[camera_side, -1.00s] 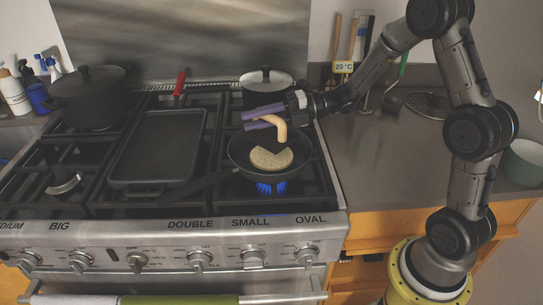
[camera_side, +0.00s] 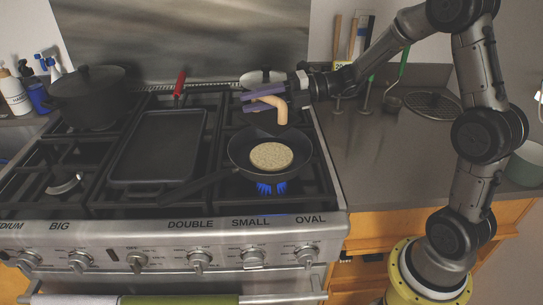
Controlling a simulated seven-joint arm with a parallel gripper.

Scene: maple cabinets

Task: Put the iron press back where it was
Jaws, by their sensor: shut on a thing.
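My gripper (camera_side: 252,102), with purple fingers, is shut on the tan curved handle (camera_side: 280,106) of the iron press. It holds the press above the back part of the frying pan. The press's dark base is hard to tell from the dark pan and grate behind it. The black frying pan (camera_side: 236,152) sits on the front right burner, with blue flame under it. A round, flat, speckled pancake (camera_side: 271,156) lies in the pan, fully visible and apart from the press.
A flat black griddle (camera_side: 158,145) lies left of the pan. A lidded black pot (camera_side: 88,97) stands at the back left, and a lidded pot (camera_side: 262,77) is behind my gripper. The grey counter (camera_side: 375,150) on the right has free room.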

